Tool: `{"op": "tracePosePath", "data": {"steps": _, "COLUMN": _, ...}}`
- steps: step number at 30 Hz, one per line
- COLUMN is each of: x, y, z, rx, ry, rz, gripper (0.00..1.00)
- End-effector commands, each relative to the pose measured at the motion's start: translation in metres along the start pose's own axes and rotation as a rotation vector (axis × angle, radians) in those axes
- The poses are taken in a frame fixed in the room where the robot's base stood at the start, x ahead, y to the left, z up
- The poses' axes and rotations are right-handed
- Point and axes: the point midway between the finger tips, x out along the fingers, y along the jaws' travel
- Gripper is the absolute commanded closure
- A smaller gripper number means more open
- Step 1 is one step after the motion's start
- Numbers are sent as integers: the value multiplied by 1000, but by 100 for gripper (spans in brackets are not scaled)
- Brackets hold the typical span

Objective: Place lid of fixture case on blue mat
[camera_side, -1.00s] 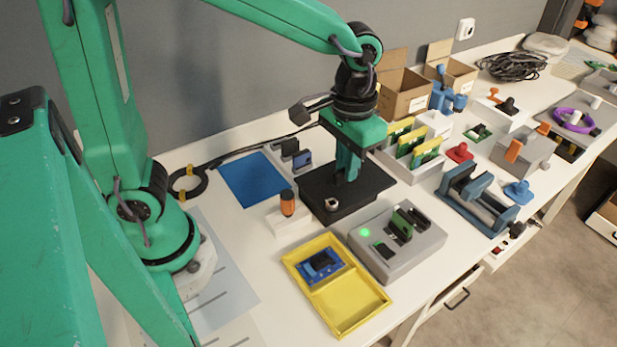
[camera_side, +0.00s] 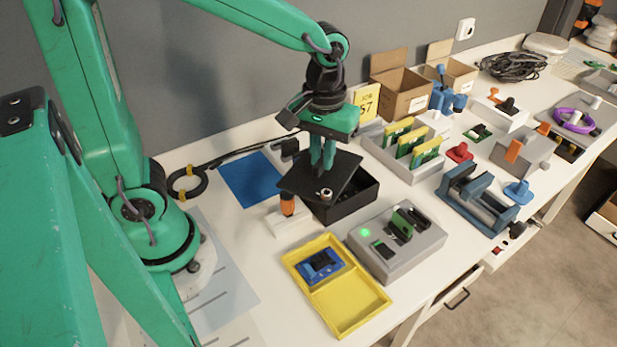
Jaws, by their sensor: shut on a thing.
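The lid (camera_side: 303,184) is a flat black plate with a small round knob-like part near its front edge. My gripper (camera_side: 322,166) is shut on the lid and holds it, slightly tilted, above and to the left of the fixture case. The fixture case (camera_side: 345,208) is a black open box on the table, partly hidden under the lid. The blue mat (camera_side: 250,179) lies flat on the table to the left of the lid, and its visible surface is bare.
An orange-topped item on a white block (camera_side: 287,222) stands close below the lid's left edge. A small dark holder (camera_side: 287,148) stands behind the mat. A yellow tray (camera_side: 345,303) and a grey box with a green light (camera_side: 400,248) are in front.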

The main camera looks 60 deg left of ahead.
Motion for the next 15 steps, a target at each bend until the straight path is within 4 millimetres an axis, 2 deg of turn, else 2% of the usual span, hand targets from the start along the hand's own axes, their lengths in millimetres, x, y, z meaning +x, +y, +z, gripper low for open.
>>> {"op": "tracePosePath", "data": {"steps": 3, "x": 6, "y": -23, "z": -3, "rx": -194, "ry": 0, "rz": 0, "gripper": 100}}
{"op": "tracePosePath", "data": {"steps": 15, "x": 24, "y": -89, "z": -1, "rx": -817, "ry": 0, "rz": 0, "gripper": 100}}
